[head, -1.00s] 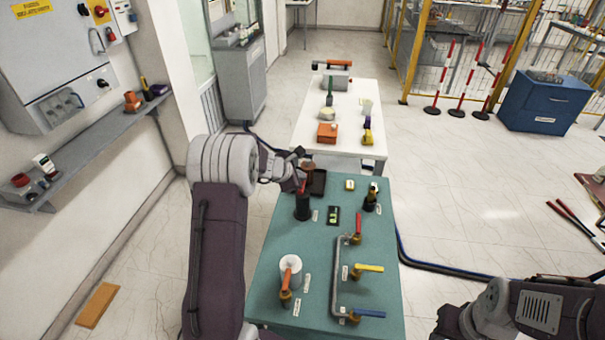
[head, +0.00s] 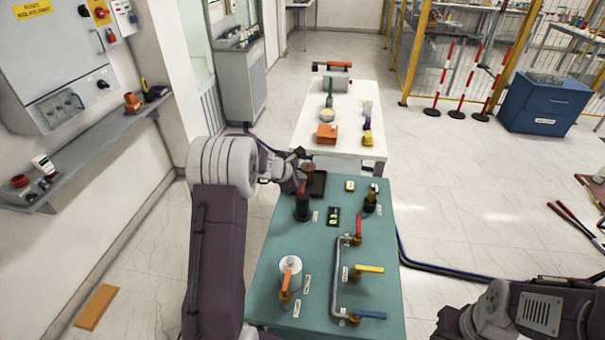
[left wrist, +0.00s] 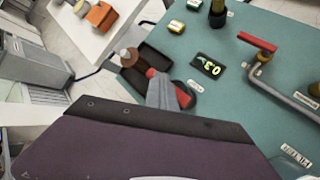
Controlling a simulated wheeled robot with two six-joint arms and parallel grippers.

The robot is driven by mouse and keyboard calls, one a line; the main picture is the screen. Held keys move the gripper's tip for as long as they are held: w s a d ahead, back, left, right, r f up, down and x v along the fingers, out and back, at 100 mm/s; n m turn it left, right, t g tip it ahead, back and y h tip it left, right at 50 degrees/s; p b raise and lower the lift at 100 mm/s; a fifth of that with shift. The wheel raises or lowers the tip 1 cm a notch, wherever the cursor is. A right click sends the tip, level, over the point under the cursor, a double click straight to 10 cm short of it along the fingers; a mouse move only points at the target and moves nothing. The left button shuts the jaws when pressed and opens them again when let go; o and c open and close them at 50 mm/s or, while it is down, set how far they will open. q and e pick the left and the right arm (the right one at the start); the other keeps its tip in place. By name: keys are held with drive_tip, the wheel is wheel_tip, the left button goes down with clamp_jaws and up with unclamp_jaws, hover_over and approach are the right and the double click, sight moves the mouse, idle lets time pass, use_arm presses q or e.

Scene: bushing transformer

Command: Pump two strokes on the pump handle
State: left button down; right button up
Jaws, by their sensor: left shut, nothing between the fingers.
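A black cylindrical pump body (head: 303,212) stands at the far left of the green table. Its red handle (head: 301,188) is mostly hidden by my left gripper. In the left wrist view, red parts of the handle (left wrist: 183,97) show on both sides of my grey fingers. My left gripper (head: 300,181) is shut with nothing between its fingers, at the handle; I cannot tell if they touch. The fingers also show in the left wrist view (left wrist: 163,92). A small black display (head: 333,216) with lit digits lies right of the pump. My right gripper is not in view.
A dark tray (head: 318,184) sits behind the pump. A pipe with red, yellow (head: 369,268) and blue levers runs along the right. A white cylinder with an orange lever (head: 287,272) stands at the front left. A white table (head: 350,100) stands beyond.

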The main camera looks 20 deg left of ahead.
use_arm(q)
wheel_tip(320, 180, up, 6)
drive_tip(key=p, duration=0.5)
drive_tip(key=shift+f, duration=0.1)
drive_tip(key=shift+w, duration=0.1)
idle(0.4)
